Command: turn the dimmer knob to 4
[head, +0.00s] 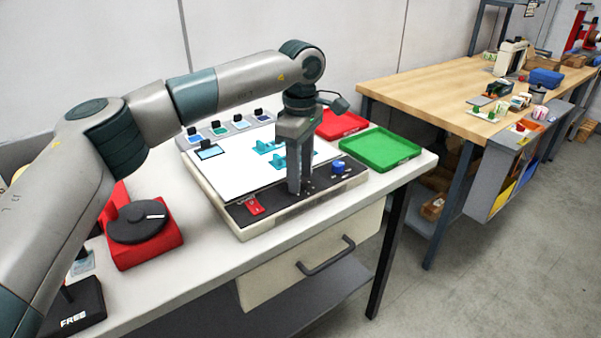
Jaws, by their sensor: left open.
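My left gripper (300,188) points straight down, its fingertips low over the black front strip (279,203) of the white light box (229,178). Small pale marks show on the strip around the fingertips. No knob can be made out there; the fingers hide that spot, and I cannot tell whether the dimmer knob is behind them. I cannot tell whether the fingers touch anything. A blue knob-like part (338,168) stands on the strip to the right of the gripper. A red switch (254,207) is at the strip's left. No dimmer number is readable. My right gripper is not in view.
Teal pieces (270,146) stand on the white panel. A green tray (380,149) and a red tray (340,124) lie behind on the right. A red base with a black disc (138,221) is at left, near my arm. A wooden workbench (440,88) stands farther right.

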